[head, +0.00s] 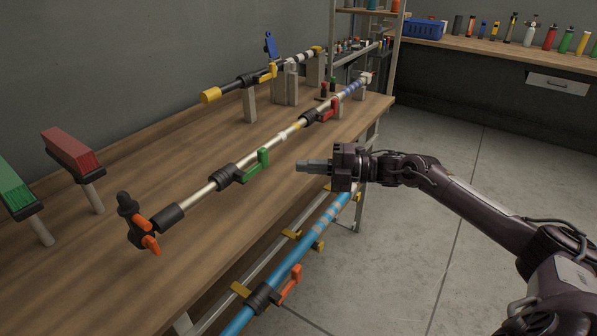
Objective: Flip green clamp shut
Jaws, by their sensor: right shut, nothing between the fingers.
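The green clamp's lever (252,167) sits on a black collar (225,174) around a pale pole (204,193) above the bench. The lever runs to the right from the collar and its tip turns up. I cannot tell whether the clamp is fully shut. My right gripper (302,166) is shut and empty, to the right of the green lever and apart from it, with its fingers pointing left toward it. My left gripper is not in view.
A red clamp (320,112) sits farther along the same pole, and an orange one (149,241) at its near end. A black pole with a yellow lever (267,73) stands behind. A blue pole (297,260) with an orange lever (291,285) runs below the bench (130,290).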

